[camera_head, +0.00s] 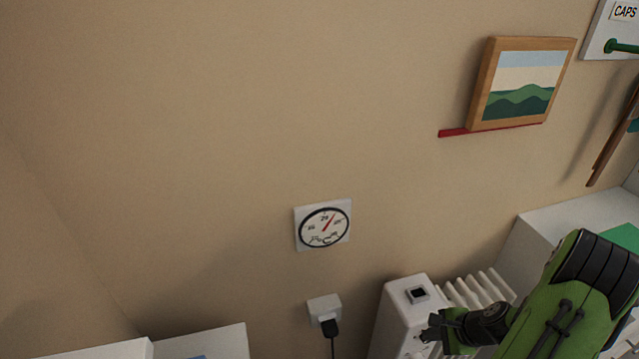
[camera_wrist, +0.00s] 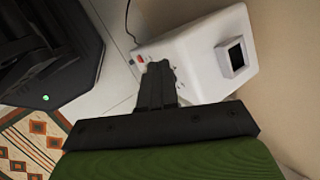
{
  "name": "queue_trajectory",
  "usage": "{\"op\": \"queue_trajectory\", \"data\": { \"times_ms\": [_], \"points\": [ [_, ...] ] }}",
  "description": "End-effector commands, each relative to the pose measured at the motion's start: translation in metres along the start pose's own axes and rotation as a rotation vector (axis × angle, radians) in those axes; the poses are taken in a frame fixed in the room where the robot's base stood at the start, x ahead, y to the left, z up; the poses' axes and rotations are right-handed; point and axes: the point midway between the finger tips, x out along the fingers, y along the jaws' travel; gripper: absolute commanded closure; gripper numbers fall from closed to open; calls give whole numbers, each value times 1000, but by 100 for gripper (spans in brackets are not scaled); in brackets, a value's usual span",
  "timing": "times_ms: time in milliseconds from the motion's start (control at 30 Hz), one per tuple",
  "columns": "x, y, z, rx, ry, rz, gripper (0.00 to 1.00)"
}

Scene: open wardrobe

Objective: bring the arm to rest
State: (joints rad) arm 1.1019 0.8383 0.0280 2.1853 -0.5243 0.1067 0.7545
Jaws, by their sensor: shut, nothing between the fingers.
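My green arm (camera_head: 565,300) reaches in from the lower right of the head view. My dark gripper (camera_head: 432,328) at its end is beside the top of a white heater (camera_head: 396,306). In the wrist view my gripper (camera_wrist: 160,66) is shut and empty, its fingers pressed together. They overlap the white heater (camera_wrist: 190,45) in that picture; I cannot tell whether they touch it.
The ribbed radiator part (camera_head: 478,290) stands behind my arm. A plugged socket (camera_head: 324,310) and a round dial (camera_head: 323,226) are on the wall. A framed picture (camera_head: 522,84) sits on a red ledge (camera_head: 453,133). A patterned rug (camera_wrist: 32,140) lies on the floor.

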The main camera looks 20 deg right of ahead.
Motion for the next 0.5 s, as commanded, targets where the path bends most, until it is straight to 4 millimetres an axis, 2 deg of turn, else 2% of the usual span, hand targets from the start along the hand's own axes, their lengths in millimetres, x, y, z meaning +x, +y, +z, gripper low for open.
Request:
{"op": "queue_trajectory", "data": {
  "times_ms": [33, 100, 200, 367, 500],
  "points": [
    [-25, -23, 27, -159, 19, 34, 100],
    [-53, -42, 62, -363, 42, 85, 100],
    [-95, -61, 116, -642, 74, 144, 100],
    [-162, -65, 198, -1051, 131, 207, 100],
    [-221, -46, 259, -1372, 179, 222, 100]
  ]
}}
